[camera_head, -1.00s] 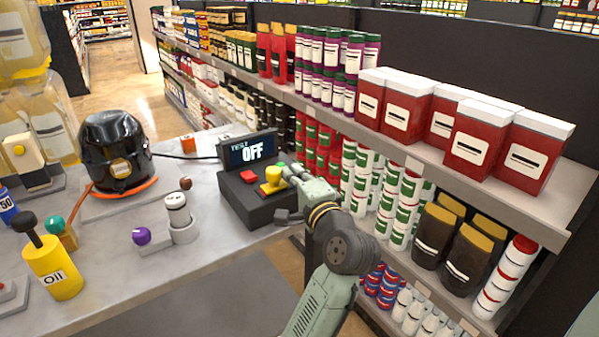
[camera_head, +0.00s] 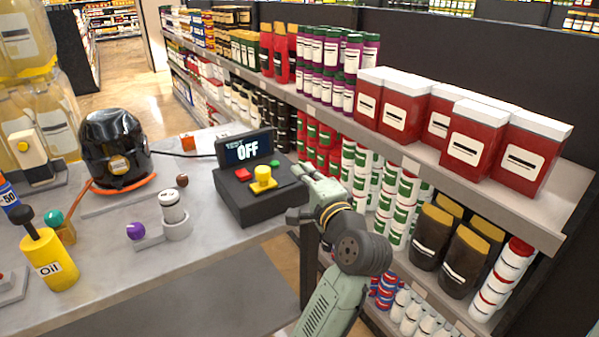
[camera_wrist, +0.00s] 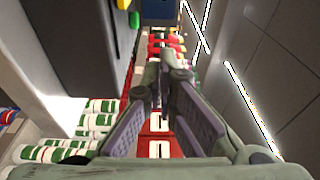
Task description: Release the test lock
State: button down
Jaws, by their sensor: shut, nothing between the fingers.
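The dark test box (camera_head: 251,205) stands at the right end of the counter. Its display (camera_head: 247,150) reads "TEST OFF". On its top are a red button (camera_head: 242,174), a yellow knob (camera_head: 263,177) and a small green button (camera_head: 275,163). My gripper (camera_head: 304,171) is just right of the box, apart from the knob. In the wrist view my gripper (camera_wrist: 164,62) has its fingertips together with nothing between them. The green button (camera_wrist: 134,19) and part of the yellow knob (camera_wrist: 122,4) show at the upper left there.
A shelf (camera_head: 545,210) with red tubs (camera_head: 405,105) and cans stands behind and right of my arm. On the counter (camera_head: 215,240) left of the box are a grey fixture (camera_head: 177,228), a black pot (camera_head: 114,145) and a yellow oil can (camera_head: 52,262).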

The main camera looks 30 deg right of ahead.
jog(key=s+a+b, duration=0.1)
jog(key=s+a, duration=0.1)
jog(key=s, duration=0.4)
jog(key=shift+s, duration=0.25)
jog(key=shift+d+f, duration=0.1)
